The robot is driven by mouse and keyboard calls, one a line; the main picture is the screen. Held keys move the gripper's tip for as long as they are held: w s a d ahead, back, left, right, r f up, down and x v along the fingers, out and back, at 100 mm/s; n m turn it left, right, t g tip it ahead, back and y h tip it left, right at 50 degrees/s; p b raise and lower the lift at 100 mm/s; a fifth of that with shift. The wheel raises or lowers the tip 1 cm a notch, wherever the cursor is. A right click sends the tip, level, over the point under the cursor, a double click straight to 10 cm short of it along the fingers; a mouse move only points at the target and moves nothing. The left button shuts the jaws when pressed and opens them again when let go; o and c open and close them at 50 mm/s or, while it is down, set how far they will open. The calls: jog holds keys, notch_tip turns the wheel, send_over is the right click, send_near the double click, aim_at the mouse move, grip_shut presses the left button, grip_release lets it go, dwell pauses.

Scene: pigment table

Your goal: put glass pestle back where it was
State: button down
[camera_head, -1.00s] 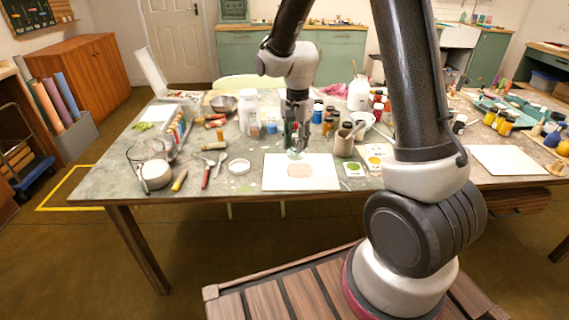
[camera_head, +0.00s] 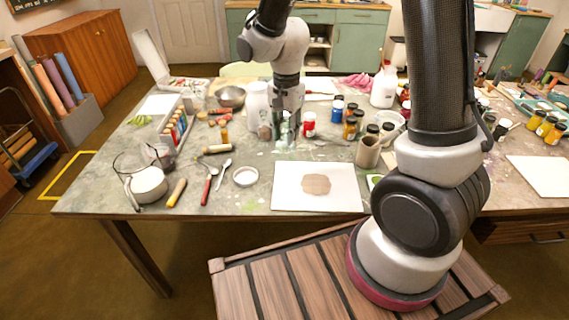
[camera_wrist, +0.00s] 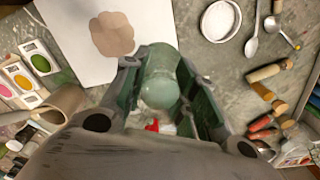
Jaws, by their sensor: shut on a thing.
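The glass pestle (camera_wrist: 160,84) is a pale green translucent piece with a rounded end, seen in the wrist view between the two finger pads. My gripper (camera_wrist: 160,100) is shut on it. In the head view my gripper (camera_head: 287,138) points down over the table behind the white sheet, to the left of a red-labelled jar. The pestle is mostly hidden by the fingers there. I cannot tell whether its lower end touches the table. The white sheet (camera_head: 290,198) with a brown pigment patch (camera_head: 316,184) lies in front of the gripper.
A white jar (camera_head: 256,97) stands just behind and left of my gripper. A red jar (camera_head: 309,124) and several paint jars are close on the right. A white lid (camera_head: 245,176), a spoon and wooden-handled tools lie to the left. A beige cup (camera_head: 368,152) stands right of the sheet.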

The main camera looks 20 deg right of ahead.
jog(key=shift+w+f, duration=0.15)
jog(key=shift+f, duration=0.1)
notch_tip(320, 180, down, 10)
jog(key=shift+r, duration=0.25)
jog(key=shift+f, duration=0.1)
jog(key=c, duration=1.1)
grip_release()
